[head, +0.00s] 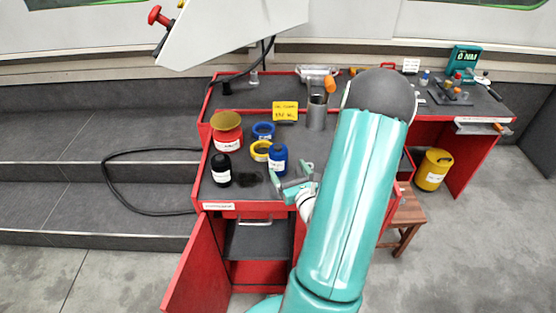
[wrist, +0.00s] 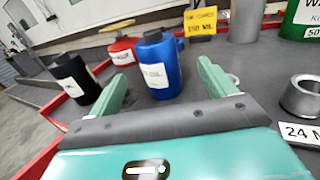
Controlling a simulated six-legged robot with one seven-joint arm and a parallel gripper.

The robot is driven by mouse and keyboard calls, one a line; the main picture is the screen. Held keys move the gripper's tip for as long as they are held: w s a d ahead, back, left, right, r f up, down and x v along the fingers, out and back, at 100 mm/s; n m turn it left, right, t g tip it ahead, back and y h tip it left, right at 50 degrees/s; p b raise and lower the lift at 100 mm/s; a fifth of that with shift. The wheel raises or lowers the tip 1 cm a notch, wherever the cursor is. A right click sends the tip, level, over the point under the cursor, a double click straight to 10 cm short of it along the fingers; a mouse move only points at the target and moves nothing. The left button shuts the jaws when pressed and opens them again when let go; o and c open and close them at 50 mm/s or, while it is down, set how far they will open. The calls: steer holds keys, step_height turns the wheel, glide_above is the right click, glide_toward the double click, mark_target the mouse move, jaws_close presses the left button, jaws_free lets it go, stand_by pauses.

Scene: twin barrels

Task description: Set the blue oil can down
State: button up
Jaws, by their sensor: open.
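The blue oil can (head: 278,158) stands upright on the grey top of the red workbench (head: 258,211), near the front. In the wrist view the blue can (wrist: 157,66) has a white label and a dark cap, and it stands just ahead of the open fingers. My gripper (head: 290,184) is at the bench's front edge, its two green fingers spread and empty. In the wrist view my gripper (wrist: 162,85) shows a finger on each side of the can's lower part.
A black bottle (head: 221,170) and a red can (head: 227,134) stand left of the blue can. Yellow (head: 260,151) and blue (head: 263,131) rings lie behind it. A yellow sign (head: 285,110) and grey cylinder (head: 317,113) stand farther back. An open red door (head: 192,262) hangs below.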

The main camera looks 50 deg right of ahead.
mark_target(283, 161)
steer(key=x, duration=0.4)
steer(key=shift+w, duration=0.1)
steer(key=x, duration=0.5)
steer(key=shift+w+r, duration=0.2)
steer(key=shift+w, duration=0.15)
steer(key=shift+c, duration=0.4)
steer(key=c, duration=1.3)
steer(key=shift+d+r, duration=0.1)
steer(key=shift+r, duration=0.1)
